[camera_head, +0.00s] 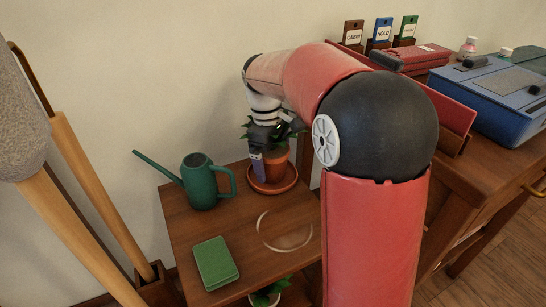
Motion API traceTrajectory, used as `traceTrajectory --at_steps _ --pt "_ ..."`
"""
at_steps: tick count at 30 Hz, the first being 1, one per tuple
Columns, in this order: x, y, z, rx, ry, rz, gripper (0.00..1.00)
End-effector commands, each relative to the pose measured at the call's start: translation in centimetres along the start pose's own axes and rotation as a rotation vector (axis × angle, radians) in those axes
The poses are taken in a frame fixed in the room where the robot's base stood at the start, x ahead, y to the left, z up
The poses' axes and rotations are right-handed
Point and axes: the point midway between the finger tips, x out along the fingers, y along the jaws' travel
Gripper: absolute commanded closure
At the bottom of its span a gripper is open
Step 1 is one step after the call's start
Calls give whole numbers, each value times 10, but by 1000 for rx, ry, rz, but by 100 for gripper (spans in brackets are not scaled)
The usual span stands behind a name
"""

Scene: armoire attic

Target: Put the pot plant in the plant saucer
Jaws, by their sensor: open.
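The pot plant, a terracotta pot (278,166) with green leaves, stands at the back right of the small wooden side table. It appears upright in the terracotta plant saucer (264,189), whose rim shows around the pot's base. My gripper (262,158) is open and low at the pot. One finger shows at the pot's left side, and the other finger is hidden. My wrist and arm cover much of the leaves. I cannot tell whether a finger touches the pot.
A green watering can (202,184) stands left of the saucer, close to it. A green box (215,263) lies at the table's front left. A pale ring mark (285,230) is on the bare tabletop. Another plant (266,296) shows below. A desk with a blue case (500,92) is right.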

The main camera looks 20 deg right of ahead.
Motion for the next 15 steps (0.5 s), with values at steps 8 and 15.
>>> traceTrajectory --at_steps 8,15 --pt "-50 0 0 0 3 3 0" --pt "-98 0 0 -1 3 2 0"
